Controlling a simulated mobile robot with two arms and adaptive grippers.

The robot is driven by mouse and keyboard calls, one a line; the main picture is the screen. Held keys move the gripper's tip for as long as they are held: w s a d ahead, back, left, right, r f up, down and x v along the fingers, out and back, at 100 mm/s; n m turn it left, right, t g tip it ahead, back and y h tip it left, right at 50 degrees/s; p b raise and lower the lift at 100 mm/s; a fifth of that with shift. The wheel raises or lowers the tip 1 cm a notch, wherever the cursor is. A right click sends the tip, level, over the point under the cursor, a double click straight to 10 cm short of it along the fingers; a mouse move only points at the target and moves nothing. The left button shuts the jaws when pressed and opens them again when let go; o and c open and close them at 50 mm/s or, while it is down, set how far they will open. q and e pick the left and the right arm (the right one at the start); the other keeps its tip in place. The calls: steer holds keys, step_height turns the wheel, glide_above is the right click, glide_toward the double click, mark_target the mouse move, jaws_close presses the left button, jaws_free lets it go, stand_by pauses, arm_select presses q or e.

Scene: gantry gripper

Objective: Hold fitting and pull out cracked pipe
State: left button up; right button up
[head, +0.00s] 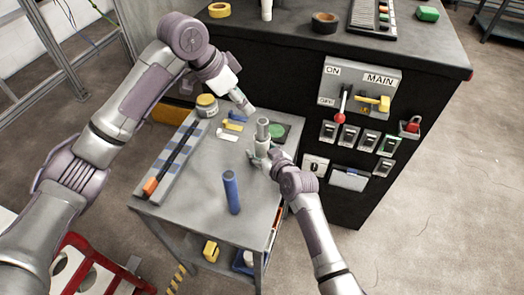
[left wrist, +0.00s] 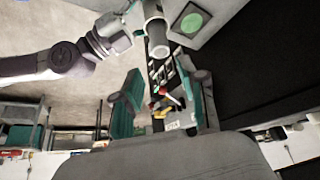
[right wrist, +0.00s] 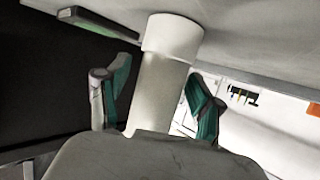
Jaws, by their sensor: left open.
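The grey pipe (head: 262,129) stands upright on the workbench, with a paler, wider fitting (head: 261,149) below it. My left gripper (head: 249,107) is open and empty, a little above and left of the pipe's top. In the left wrist view, the pipe's open end (left wrist: 157,50) lies beyond the fingertips (left wrist: 162,90). My right gripper (head: 265,161) is at the fitting. In the right wrist view, the pale cylinder with its wider collar (right wrist: 172,38) lies between the fingers (right wrist: 158,95). I cannot tell whether both fingers press on it. No crack is visible.
A blue pipe (head: 231,193) stands upright at the bench's front. A green disc (head: 278,132) lies just behind the fitting. A jar (head: 206,105), small yellow pieces and a long rail (head: 172,158) occupy the bench's left. A black cabinet with switches (head: 352,120) rises close on the right.

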mark_target(268, 135)
steer(key=c, duration=0.8)
arm_select(q)
steer(key=shift+o, duration=0.3)
arm_select(e)
steer(key=shift+c, duration=0.9)
arm_select(q)
steer(key=shift+o, duration=1.7)
steer(key=w+m+g, duration=0.1)
steer(key=w+m, duration=0.1)
steer(key=shift+d+f+m, duration=0.1)
steer(key=shift+d+m, duration=0.05)
steer(key=shift+m, duration=0.15)
steer(key=d+f+m, duration=0.1)
steer(key=f, duration=0.3)
steer(key=d+f+m+g, duration=0.1)
steer(key=d+f, duration=0.1)
steer(key=f, duration=0.2)
steer(key=d+f+m+g, duration=0.1)
steer(key=d+f+m, duration=0.1)
steer(key=f, duration=0.1)
steer(key=shift+w+d+f+y, duration=0.2)
steer(key=shift+w+f+y, duration=0.05)
steer(key=shift+f+y, duration=0.15)
steer(key=shift+c, duration=0.3)
